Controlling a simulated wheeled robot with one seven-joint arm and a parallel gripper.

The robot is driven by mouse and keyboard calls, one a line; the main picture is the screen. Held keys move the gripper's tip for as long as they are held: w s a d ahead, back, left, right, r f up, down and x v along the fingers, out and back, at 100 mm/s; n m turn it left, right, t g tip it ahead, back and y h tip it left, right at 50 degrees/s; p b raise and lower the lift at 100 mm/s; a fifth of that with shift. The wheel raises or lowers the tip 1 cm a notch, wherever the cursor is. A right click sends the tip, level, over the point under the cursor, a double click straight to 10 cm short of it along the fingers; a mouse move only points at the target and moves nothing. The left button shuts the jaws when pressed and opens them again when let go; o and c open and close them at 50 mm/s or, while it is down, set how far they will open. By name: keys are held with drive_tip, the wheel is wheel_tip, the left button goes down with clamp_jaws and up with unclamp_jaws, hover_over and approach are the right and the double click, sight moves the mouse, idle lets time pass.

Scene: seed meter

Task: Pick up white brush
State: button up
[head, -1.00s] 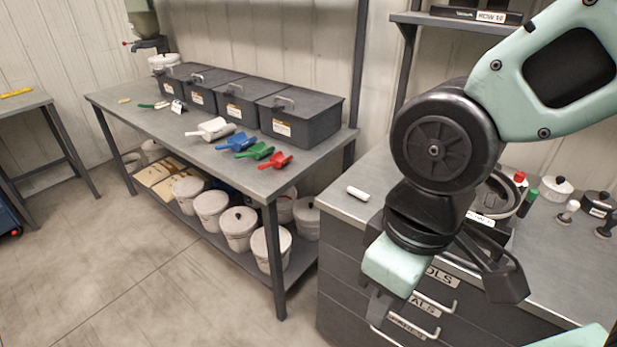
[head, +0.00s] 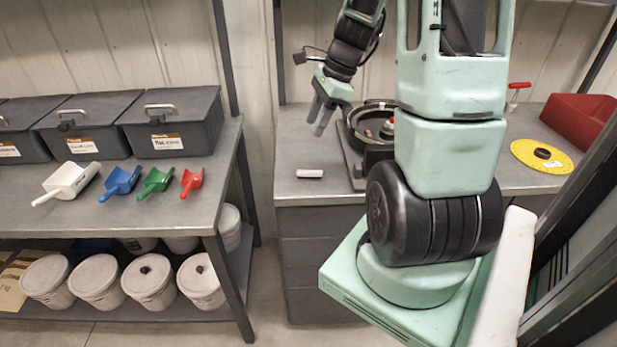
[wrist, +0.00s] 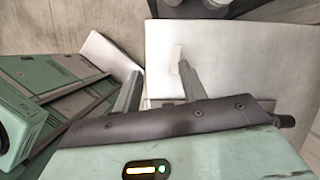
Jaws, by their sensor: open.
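A small white cylindrical piece, which looks like the white brush (head: 310,173), lies on the grey counter near its front left corner. Its bristles cannot be made out. My gripper (head: 321,116) hangs above and behind it, pointing down, with its two fingers apart and nothing between them. In the wrist view, a small white piece that appears to be the brush (wrist: 176,57) shows beside the tip of the right finger. My gripper (wrist: 158,78) is open there too. Whether the finger touches the brush cannot be told.
A round black device (head: 372,122) stands on the counter right of the brush, close to my gripper. A yellow disc (head: 541,156) and a red bin (head: 580,122) are farther right. The left bench (head: 120,205) holds scoops and lidded grey boxes.

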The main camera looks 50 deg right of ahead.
drive_tip(key=s+d+f+m, duration=0.1)
drive_tip(key=s+d+m, duration=0.2)
drive_tip(key=d+m, duration=0.15)
approach(310, 172)
drive_tip(key=shift+a+f+n+t, duration=0.2)
drive_tip(key=shift+f+n, duration=0.05)
drive_tip(key=shift+f, duration=0.3)
drive_tip(key=shift+a+f+n+t, duration=0.2)
drive_tip(key=shift+a+f, duration=0.05)
drive_tip(key=shift+f, duration=0.3)
drive_tip(key=shift+d+p+x, duration=0.1)
drive_tip(key=shift+p+x, duration=0.1)
drive_tip(key=shift+x, duration=1.4)
drive_tip(key=shift+d+p+x, duration=0.15)
drive_tip(key=shift+p+x, duration=0.05)
drive_tip(key=shift+x, duration=1.4)
drive_tip(key=shift+w, duration=0.1)
clamp_jaws()
